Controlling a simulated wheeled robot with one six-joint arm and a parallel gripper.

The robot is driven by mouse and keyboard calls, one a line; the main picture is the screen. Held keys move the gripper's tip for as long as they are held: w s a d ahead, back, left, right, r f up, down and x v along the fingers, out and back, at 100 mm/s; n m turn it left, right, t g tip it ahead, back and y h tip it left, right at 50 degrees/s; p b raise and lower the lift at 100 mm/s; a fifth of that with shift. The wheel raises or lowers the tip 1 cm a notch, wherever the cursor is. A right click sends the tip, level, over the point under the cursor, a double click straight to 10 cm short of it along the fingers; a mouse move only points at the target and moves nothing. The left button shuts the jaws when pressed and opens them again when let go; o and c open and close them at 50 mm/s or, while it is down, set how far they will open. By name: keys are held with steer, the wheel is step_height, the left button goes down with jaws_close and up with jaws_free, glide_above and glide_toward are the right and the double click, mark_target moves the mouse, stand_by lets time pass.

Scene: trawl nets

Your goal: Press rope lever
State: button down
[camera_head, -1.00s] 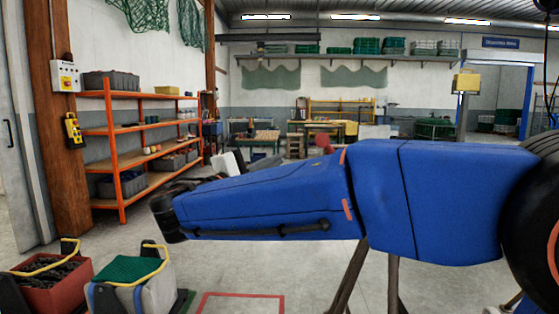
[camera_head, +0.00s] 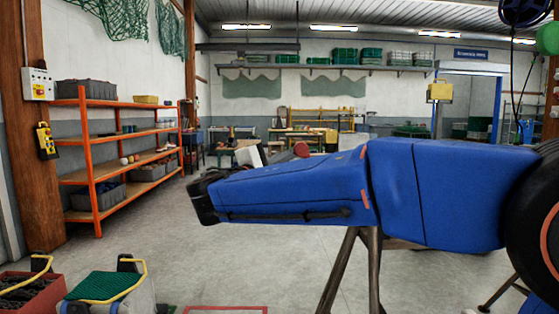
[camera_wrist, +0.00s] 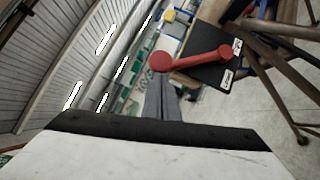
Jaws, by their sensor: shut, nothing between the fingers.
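The rope lever (camera_wrist: 195,58) shows in the wrist view as a red arm with a round red knob at its left end. It is fixed to a black plate (camera_wrist: 213,72) with small white labels. My gripper (camera_wrist: 160,84) shows as grey fingers, shut and empty, pointing toward the knob from below in the picture. The fingertips look close to the knob; I cannot tell whether they touch. In the head view a round red shape (camera_head: 301,149), likely the knob, shows just above my blue arm. My arm hides the gripper and most of the lever there.
An orange shelf (camera_head: 95,165) with bins stands at left. A red crate (camera_head: 28,296) and a grey crate with green netting (camera_head: 105,285) sit at lower left. Worktables are at the back. Brown legs of a stand (camera_wrist: 268,60) are near the lever. Open floor lies left of my arm.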

mark_target(298, 146)
stand_by(0.3)
steer(key=shift+d+r+m+g, duration=0.6)
steer(key=shift+d+r+m, duration=0.35)
steer(key=shift+r, duration=0.25)
steer(key=d+r+m+g+y, duration=0.1)
steer(key=d+m+g+y, duration=0.1)
steer(key=d, duration=0.8)
steer(key=d+r+m+g+y, duration=0.2)
steer(key=d+m+y, duration=0.3)
steer(key=d, duration=0.5)
steer(key=shift+d+m, duration=0.2)
steer(key=shift+m, duration=0.45)
